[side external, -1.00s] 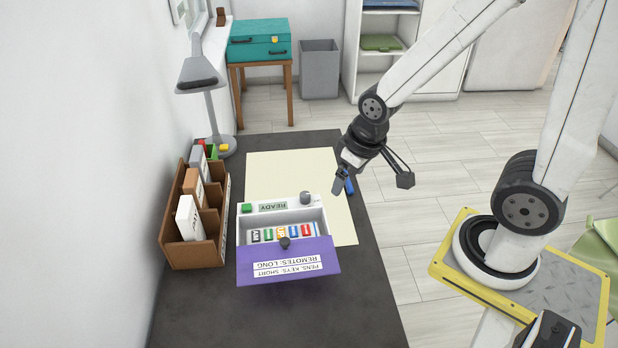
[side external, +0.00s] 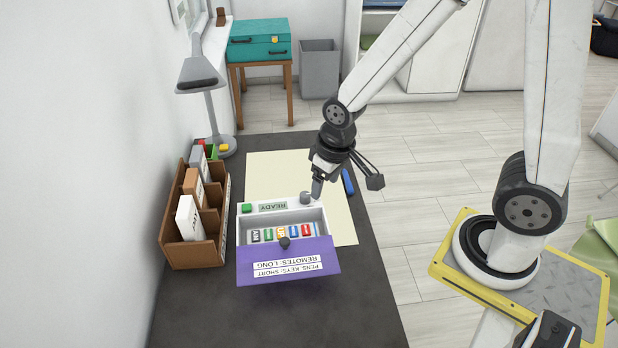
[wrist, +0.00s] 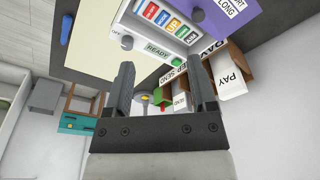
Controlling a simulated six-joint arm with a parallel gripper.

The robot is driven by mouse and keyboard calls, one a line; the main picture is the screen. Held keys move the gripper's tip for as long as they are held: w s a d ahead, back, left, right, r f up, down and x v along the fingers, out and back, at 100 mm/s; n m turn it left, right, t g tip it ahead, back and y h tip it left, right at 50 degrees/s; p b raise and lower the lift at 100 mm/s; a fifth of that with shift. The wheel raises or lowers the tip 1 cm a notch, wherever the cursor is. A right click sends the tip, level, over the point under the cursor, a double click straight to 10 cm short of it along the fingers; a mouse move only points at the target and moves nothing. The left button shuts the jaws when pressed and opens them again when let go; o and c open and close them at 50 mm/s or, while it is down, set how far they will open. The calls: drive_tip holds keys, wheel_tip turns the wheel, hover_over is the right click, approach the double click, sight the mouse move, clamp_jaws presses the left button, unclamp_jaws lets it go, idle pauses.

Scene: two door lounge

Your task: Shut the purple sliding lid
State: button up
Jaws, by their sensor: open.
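The purple sliding lid (side external: 290,264) is slid toward the front of the white box (side external: 242,226), leaving the box's inside with several coloured labelled pieces (side external: 282,234) uncovered. A dark knob (side external: 285,243) stands on the lid near its back edge. The lid and its knob also show at the top of the wrist view (wrist: 222,16). My gripper (side external: 317,190) is above the box's back right corner, near a grey knob (side external: 306,198). In the wrist view my gripper's fingers (wrist: 162,90) are apart with nothing between them; it is open.
A brown organizer (side external: 207,247) with several white and brown boxes stands left of the white box. A grey lamp (side external: 207,95) is behind it. A blue object (side external: 348,181) lies at the table's right edge. The dark tabletop (side external: 270,318) in front of the lid is clear.

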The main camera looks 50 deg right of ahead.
drive_tip(key=g, duration=0.2)
approach(285, 240)
drive_tip(key=shift+s+d, duration=0.25)
drive_tip(key=shift+s, duration=0.05)
drive_tip(key=shift+w+a+f, duration=0.2)
drive_tip(key=shift+a+f, duration=0.2)
drive_tip(key=shift+f, duration=0.2)
drive_tip(key=shift+f, duration=0.1)
drive_tip(key=shift+f, duration=3.75)
clamp_jaws()
